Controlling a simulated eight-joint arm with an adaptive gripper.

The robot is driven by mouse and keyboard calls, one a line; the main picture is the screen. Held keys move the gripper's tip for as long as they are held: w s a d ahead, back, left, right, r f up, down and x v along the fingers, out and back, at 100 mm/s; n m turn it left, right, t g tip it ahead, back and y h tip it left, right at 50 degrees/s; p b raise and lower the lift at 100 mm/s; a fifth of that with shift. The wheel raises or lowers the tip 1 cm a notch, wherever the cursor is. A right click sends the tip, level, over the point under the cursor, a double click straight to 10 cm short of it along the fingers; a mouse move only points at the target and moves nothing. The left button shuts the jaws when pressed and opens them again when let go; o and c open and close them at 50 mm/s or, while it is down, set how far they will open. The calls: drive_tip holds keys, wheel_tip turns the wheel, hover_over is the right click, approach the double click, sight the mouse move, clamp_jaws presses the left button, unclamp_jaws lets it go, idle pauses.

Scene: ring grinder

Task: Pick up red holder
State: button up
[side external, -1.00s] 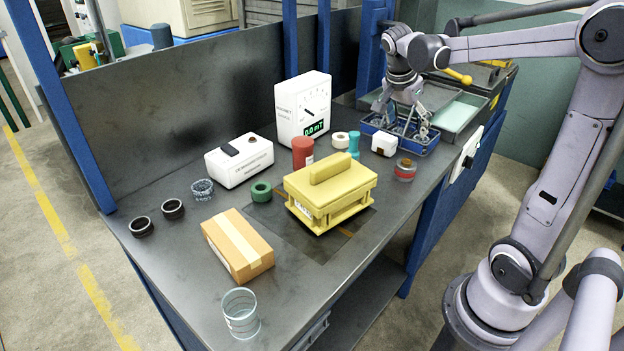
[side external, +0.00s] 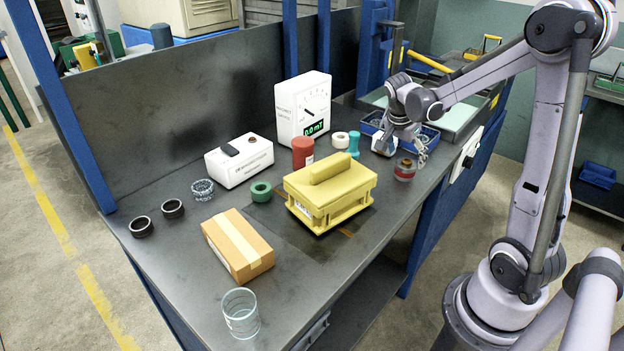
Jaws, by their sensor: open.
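The red holder (side external: 302,152) is an upright red cylinder with a pale label on its side. It stands on the dark bench, in front of the white gauge and behind the yellow fixture. My gripper (side external: 404,150) is open, to the right of the red holder and well apart from it. It hangs over the right part of the bench, near a small white block (side external: 384,146) and above a glass jar with a red band (side external: 405,170). Its fingers partly cover the white block. I see nothing held in it.
The white gauge (side external: 303,100) stands behind the holder. A yellow fixture (side external: 328,192) stands in front. A white ring (side external: 340,140) and a teal spool (side external: 353,145) stand between holder and gripper. A green ring (side external: 261,192) lies front left. A blue tray (side external: 432,140) is at right.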

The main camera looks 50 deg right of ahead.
sight(407, 161)
drive_tip(key=shift+x, duration=1.9)
clamp_jaws()
drive_tip(key=shift+r, duration=0.1)
